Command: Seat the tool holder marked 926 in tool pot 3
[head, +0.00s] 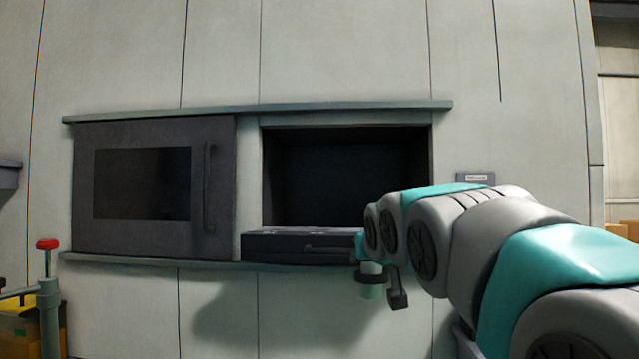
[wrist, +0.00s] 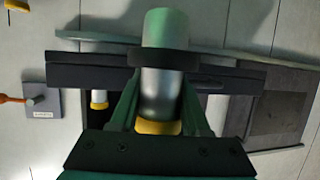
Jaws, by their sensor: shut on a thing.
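A tool holder (wrist: 164,28) with a green end, a dark flange, a silver body and a yellow ring is held in my gripper (wrist: 158,100). In the head view my gripper (head: 371,267) is shut on the tool holder (head: 372,291), which hangs in front of the wall near the right end of a dark drawer (head: 290,247). No marking on the holder can be read. The drawer stands out at the bottom of the wall opening. Pot numbers cannot be read, and its inside is hidden in the head view.
The cabinet opening (head: 330,170) is dark inside. A closed panel with a window and handle (head: 210,190) is left of it. Ledges (head: 260,112) run above and below. A red-topped post (head: 48,245) stands far left.

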